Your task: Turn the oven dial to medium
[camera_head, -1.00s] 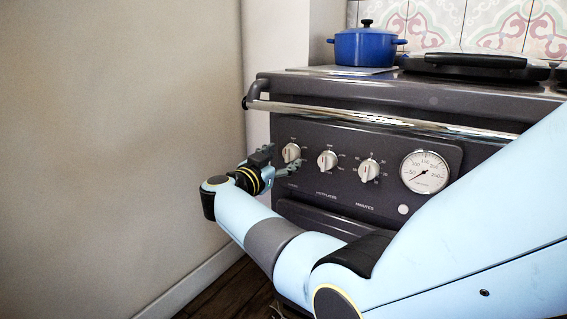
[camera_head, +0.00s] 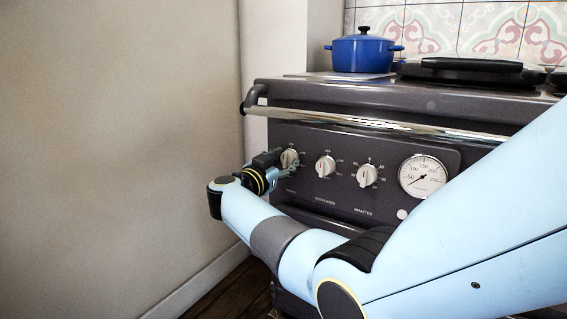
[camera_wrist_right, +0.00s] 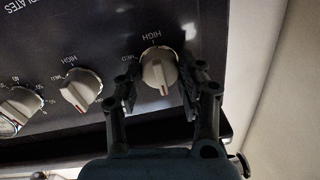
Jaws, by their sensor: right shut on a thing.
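The leftmost dial (camera_head: 289,158) on the oven's front panel is cream-white, with a red mark. The gripper is shut on this dial from both sides. The red mark points to the bottom of that view, away from the word HIGH. In the head view, my right gripper (camera_head: 281,165) reaches the dial from the lower left and partly hides it. My left gripper is not in view.
Two more dials, a middle one (camera_head: 325,166) and a right one (camera_head: 367,175), sit beside it. A round gauge (camera_head: 422,176) is farther right. A chrome rail (camera_head: 380,124) runs above the panel. A blue pot (camera_head: 362,52) stands on top. A bare wall (camera_head: 120,140) is at left.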

